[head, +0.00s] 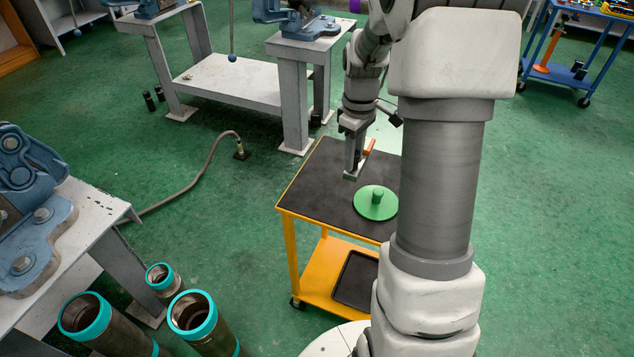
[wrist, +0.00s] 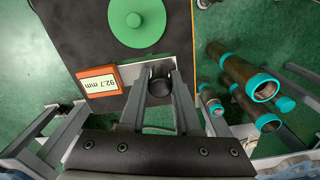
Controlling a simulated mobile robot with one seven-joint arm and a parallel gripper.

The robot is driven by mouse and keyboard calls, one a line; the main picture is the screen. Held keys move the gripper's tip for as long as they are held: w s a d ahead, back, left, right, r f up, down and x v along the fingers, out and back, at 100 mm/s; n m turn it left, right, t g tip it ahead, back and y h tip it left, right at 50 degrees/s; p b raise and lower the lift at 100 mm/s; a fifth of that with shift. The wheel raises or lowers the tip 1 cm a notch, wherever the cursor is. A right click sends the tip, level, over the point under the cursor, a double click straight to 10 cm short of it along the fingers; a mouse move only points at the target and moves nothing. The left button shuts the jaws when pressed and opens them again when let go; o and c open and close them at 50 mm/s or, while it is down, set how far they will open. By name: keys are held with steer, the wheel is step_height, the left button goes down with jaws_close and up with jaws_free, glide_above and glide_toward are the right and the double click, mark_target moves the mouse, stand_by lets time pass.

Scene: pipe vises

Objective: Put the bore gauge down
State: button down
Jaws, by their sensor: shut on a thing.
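A dark round part (wrist: 160,87) sits between the finger tips. My gripper (wrist: 160,80) is shut on the gauge. In the head view my gripper (head: 352,174) is over the black top of the yellow cart (head: 318,190), with the orange of the gauge (head: 370,147) showing behind it. I cannot tell whether the gauge touches the cart top.
A green disc with a knob (head: 376,203) lies on the cart top, close to my gripper. Bare black top shows left of it. Pipes with teal ends (head: 192,315) stand at lower left. Grey benches with blue vises (head: 298,22) stand around, and a blue cart (head: 570,45) is far right.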

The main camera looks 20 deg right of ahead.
steer(key=shift+w+a+f+b, duration=0.55)
steer(key=shift+w+a+f, duration=0.4)
steer(key=shift+a+f, duration=0.55)
steer(key=shift+w+a+f+b, duration=0.5)
steer(key=shift+w+a+f, duration=0.6)
steer(key=shift+f, duration=0.7)
steer(key=shift+w+a+f+b, duration=0.55)
steer(key=shift+w+a+f, duration=0.25)
steer(key=shift+a+f, duration=0.75)
steer(key=shift+d+f, duration=0.1)
steer(key=shift+f, duration=0.1)
steer(key=c, duration=0.6)
jaws_free()
steer(key=shift+f, duration=0.1)
